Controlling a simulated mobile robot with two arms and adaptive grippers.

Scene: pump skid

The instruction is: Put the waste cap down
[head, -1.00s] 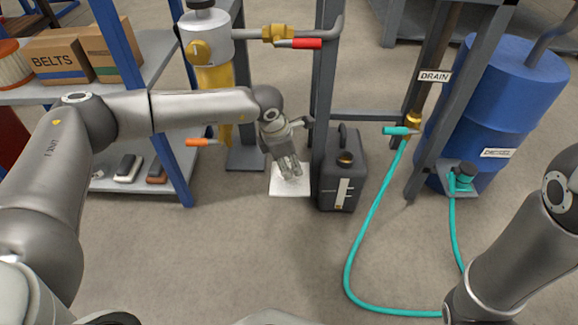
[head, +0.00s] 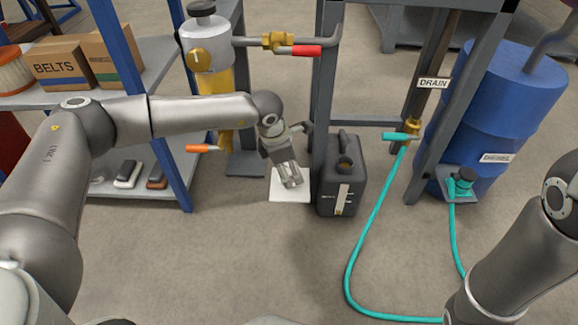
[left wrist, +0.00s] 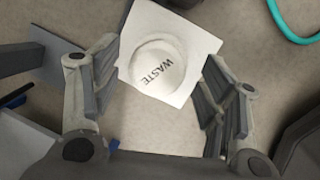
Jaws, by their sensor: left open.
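A white square sheet (head: 290,196) lies on the floor under my left gripper (head: 291,182). In the left wrist view the sheet (left wrist: 201,45) bears a pale round shape (left wrist: 162,62) lettered WASTE. I cannot tell whether this round shape is a separate cap or part of the sheet. The left gripper (left wrist: 161,98) is open, its fingers apart on either side of the sheet, with nothing visible between them. A dark jerrycan (head: 338,192) stands just right of it. Its brownish top fitting is too small to tell as cap or open neck. My right gripper is out of view.
A grey frame post (head: 323,100) rises close to the left gripper. A teal hose (head: 366,232) curves over the floor at right from the drain valve (head: 408,134). A blue drum (head: 505,105) stands behind. Shelves (head: 165,60) are at left.

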